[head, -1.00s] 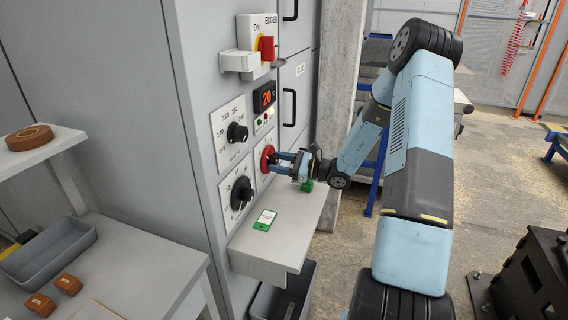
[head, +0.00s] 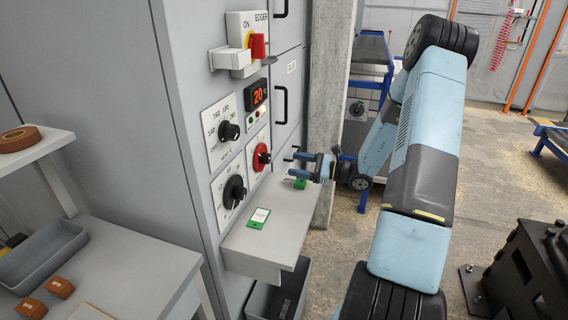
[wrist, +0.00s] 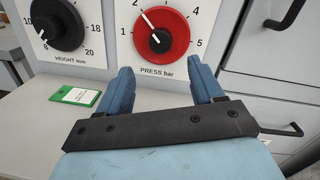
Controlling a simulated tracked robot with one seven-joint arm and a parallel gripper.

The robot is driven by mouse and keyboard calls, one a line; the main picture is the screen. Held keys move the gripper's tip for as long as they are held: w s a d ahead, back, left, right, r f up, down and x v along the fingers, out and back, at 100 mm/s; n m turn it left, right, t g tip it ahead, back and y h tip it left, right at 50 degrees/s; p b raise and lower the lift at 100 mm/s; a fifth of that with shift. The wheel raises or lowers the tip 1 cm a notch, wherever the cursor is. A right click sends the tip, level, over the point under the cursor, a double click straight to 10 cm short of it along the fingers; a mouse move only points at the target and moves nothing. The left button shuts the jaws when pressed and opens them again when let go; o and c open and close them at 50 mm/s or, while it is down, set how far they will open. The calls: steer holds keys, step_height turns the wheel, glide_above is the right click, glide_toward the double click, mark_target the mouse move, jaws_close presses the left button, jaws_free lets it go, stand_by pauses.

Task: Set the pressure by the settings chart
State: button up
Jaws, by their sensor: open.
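The red PRESS bar knob (head: 261,157) is on the grey machine panel, and its dial (wrist: 161,36) fills the top middle of the wrist view. Its white pointer tilts up and left, close to the 2. My gripper (head: 294,158) is open and empty, in front of the knob and apart from it. In the wrist view its blue fingers (wrist: 164,82) stand wide apart below the dial. A green-edged card (head: 259,218) with a white label lies on the shelf, also seen in the wrist view (wrist: 76,95). Its print is too small to read, so I cannot tell whether it is the chart.
The black HEIGHT mm knob (wrist: 57,24) is left of the red one, and another black knob (head: 229,131) is above. A red display (head: 257,96) reads about 20. A small green object (head: 300,184) lies on the grey shelf (head: 262,243). An ON switch (head: 257,45) juts out above.

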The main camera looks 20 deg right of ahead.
steer(key=v, duration=0.4)
steer(key=shift+s+d, duration=0.2)
steer(key=shift+d, duration=0.05)
steer(key=s+a+r+n+g+h, duration=0.7)
steer(key=s+a+r+n+g, duration=0.3)
steer(key=s+a+r+n, duration=0.3)
steer(key=s+d+r+n+t+h, duration=0.2)
steer(key=s+r+n+t+h, duration=0.3)
steer(key=s+r, duration=0.8)
steer(key=s+n+h, duration=0.2)
steer(key=s+h, duration=0.1)
steer(key=shift+s+n+t+h, duration=0.4)
steer(key=shift+o, duration=0.5)
stand_by(0.5)
